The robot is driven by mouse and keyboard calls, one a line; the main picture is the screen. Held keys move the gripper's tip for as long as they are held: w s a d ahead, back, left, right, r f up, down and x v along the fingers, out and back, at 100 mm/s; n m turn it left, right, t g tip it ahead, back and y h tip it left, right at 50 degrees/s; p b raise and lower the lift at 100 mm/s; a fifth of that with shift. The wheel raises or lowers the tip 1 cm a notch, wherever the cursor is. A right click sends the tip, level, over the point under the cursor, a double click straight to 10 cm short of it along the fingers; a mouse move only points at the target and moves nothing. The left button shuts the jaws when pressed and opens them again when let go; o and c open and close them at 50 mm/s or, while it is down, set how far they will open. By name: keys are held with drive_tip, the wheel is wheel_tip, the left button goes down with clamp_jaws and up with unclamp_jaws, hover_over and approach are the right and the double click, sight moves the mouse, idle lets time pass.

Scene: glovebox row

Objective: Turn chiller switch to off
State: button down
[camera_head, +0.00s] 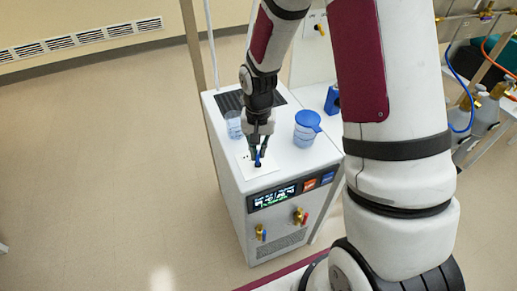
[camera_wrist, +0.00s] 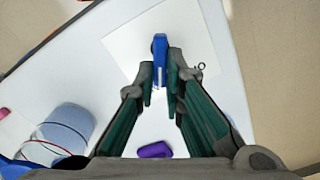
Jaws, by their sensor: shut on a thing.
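The chiller (camera_head: 277,214) is a white box with a lit display on its front. A light square plate lies on its top near the front edge, and the blue switch handle (camera_head: 258,161) stands on it. In the wrist view the blue switch handle (camera_wrist: 160,50) has a pale stripe along it and sits between my fingertips. My gripper (camera_head: 257,153) points down over the plate with its fingers closed on the handle; it also shows in the wrist view (camera_wrist: 160,82). The fingers partly hide the handle, and its position labels cannot be read.
A blue-lidded container (camera_head: 306,130) stands right of my gripper on the chiller top, with a clear beaker (camera_head: 234,125) to the left. A blue object (camera_head: 332,100) is farther back. Brass valves (camera_head: 300,216) stick out of the chiller's front. Open floor (camera_head: 110,170) lies to the left.

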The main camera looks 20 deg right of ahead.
drive_tip(key=shift+w+a+n+p, duration=0.1)
drive_tip(key=shift+a+n+p, duration=0.1)
drive_tip(key=shift+n, duration=1.15)
drive_tip(key=shift+a+n+p, duration=0.1)
drive_tip(key=shift+n+p, duration=0.05)
drive_tip(key=shift+n, duration=1.2)
drive_tip(key=c, duration=1.7)
unclamp_jaws()
wheel_tip(320, 180, up, 12)
drive_tip(key=shift+r, duration=0.1)
